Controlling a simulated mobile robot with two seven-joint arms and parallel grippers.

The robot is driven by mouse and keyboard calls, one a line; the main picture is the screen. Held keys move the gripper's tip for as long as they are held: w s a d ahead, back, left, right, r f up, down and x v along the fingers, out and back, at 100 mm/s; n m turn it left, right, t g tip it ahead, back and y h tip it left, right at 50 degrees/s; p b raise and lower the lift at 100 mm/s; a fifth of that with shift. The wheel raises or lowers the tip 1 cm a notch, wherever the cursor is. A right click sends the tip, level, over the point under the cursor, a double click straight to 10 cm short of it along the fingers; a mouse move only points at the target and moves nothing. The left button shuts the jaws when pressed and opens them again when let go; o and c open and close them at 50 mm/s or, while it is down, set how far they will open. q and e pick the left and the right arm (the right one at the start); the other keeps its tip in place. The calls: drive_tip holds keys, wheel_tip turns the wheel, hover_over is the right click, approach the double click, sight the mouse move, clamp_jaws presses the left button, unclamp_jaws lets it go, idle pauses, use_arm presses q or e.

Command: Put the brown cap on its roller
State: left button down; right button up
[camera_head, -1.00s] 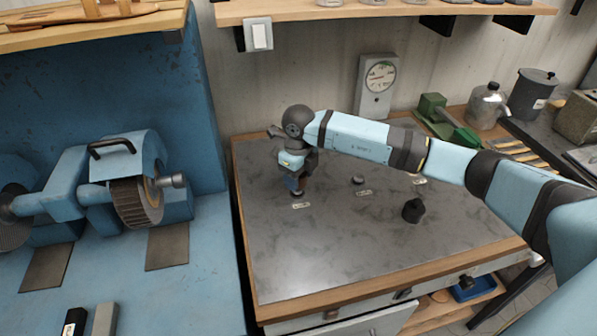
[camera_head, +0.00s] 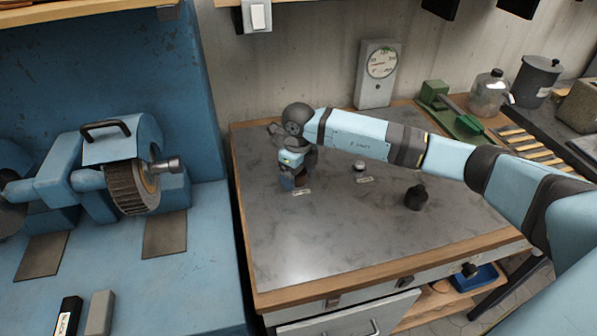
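My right arm comes in from the right and reaches across the grey bench top. Its gripper (camera_head: 289,184) points down at the back left of that top, beside a small label (camera_head: 302,192). The fingers are small and dark, and a small brownish patch shows at them; I cannot tell whether they are open or hold something. I cannot clearly make out the brown cap or its roller. A small grey round piece (camera_head: 360,165) stands by another label (camera_head: 365,180). A black knob-like piece (camera_head: 416,198) stands farther right, apart from the gripper. My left gripper is out of view.
A blue grinding machine (camera_head: 125,150) stands at left. The front of the grey top (camera_head: 320,240) is clear.

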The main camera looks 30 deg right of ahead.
drive_tip(key=shift+r, duration=0.1)
wheel_tip(320, 180, up, 14)
drive_tip(key=shift+b, duration=0.4)
drive_tip(key=shift+f, duration=0.25)
